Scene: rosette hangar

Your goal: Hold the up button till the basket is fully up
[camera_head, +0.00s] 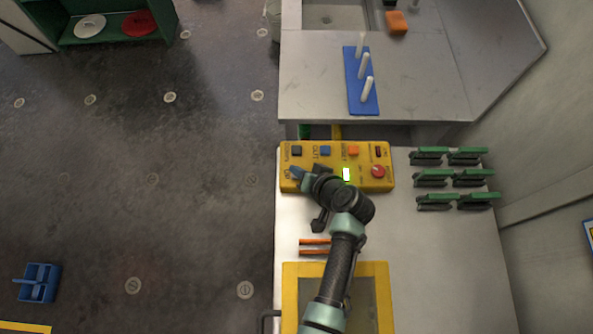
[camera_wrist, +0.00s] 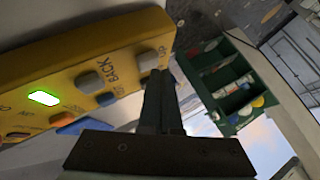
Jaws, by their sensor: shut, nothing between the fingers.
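The yellow control box (camera_head: 335,160) lies on the pale worktop. Its labelled buttons include a dark one marked DOWN (camera_head: 297,150), a blue one marked OUT (camera_head: 326,150) and an orange one (camera_head: 353,150). My gripper (camera_head: 297,172) is shut and empty, its tips over the box's left end by the UP label (camera_head: 288,174); they hide the up button there. In the wrist view the shut fingers (camera_wrist: 160,78) reach the box edge beside a grey button (camera_wrist: 148,60). Whether they press anything, I cannot tell. A green light (camera_head: 346,174) glows on the box. I cannot make out the basket.
A red knob (camera_head: 378,171) sits at the box's right end. Green clips (camera_head: 433,178) stand to the right. A yellow-framed panel (camera_head: 291,300) lies under my arm. A blue peg board (camera_head: 361,95) rests on the back counter.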

